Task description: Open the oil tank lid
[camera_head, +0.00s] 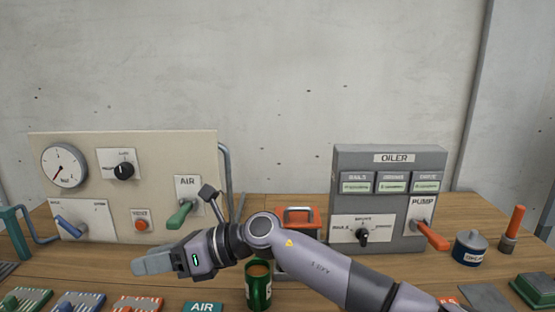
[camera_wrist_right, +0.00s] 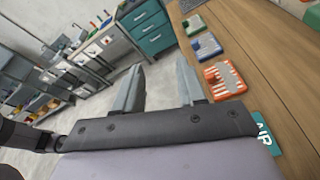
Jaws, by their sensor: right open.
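An orange-red lid with a metal handle (camera_head: 298,214) shows behind my right forearm in the head view. It looks closed, but most of the body under it is hidden by my arm, so I cannot tell for sure that it is the oil tank. My right arm reaches across from the right, and my right gripper (camera_head: 150,262) hovers over the left part of the table, left of that lid and apart from it. In the wrist view its two fingers (camera_wrist_right: 158,90) are spread, with nothing between them. My left gripper is in neither view.
A grey oiler box (camera_head: 390,160) with an orange pump lever (camera_head: 430,236) stands at right. A gauge panel (camera_head: 140,195) with a green air lever (camera_head: 182,214) stands at left. A green can (camera_head: 259,288) is just below my arm. A blue lidded pot (camera_head: 470,249) stands right.

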